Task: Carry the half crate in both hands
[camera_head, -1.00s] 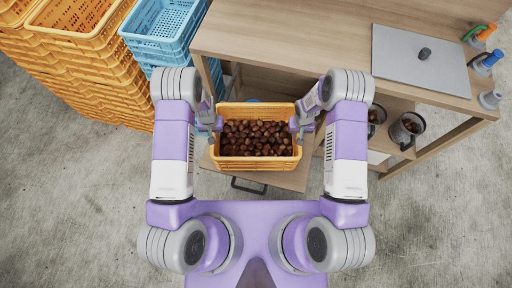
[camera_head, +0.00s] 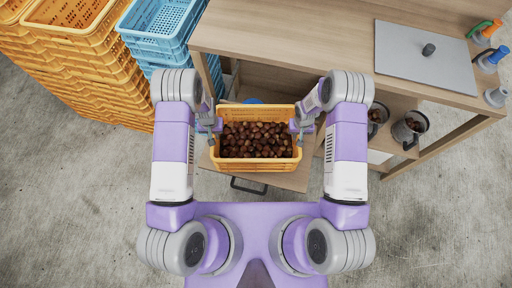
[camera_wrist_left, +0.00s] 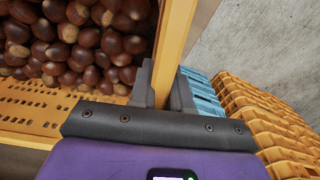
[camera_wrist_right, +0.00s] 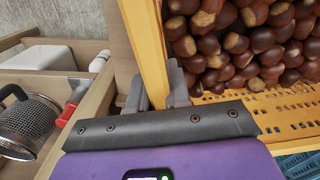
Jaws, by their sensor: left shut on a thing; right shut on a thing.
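The orange half crate (camera_head: 256,164), filled with brown chestnuts (camera_head: 255,139), is in front of me in the head view and looks level. My left gripper (camera_head: 216,127) is shut on its left side wall; in the left wrist view the fingers (camera_wrist_left: 162,88) straddle the rim (camera_wrist_left: 176,38). My right gripper (camera_head: 297,128) is shut on the right side wall; in the right wrist view its fingers (camera_wrist_right: 158,90) straddle the rim (camera_wrist_right: 146,38). The crate is over a pulled-out wooden drawer (camera_head: 290,180); I cannot tell whether it touches it.
Tall stacks of orange crates (camera_head: 75,45) and blue crates (camera_head: 160,22) stand at the left.

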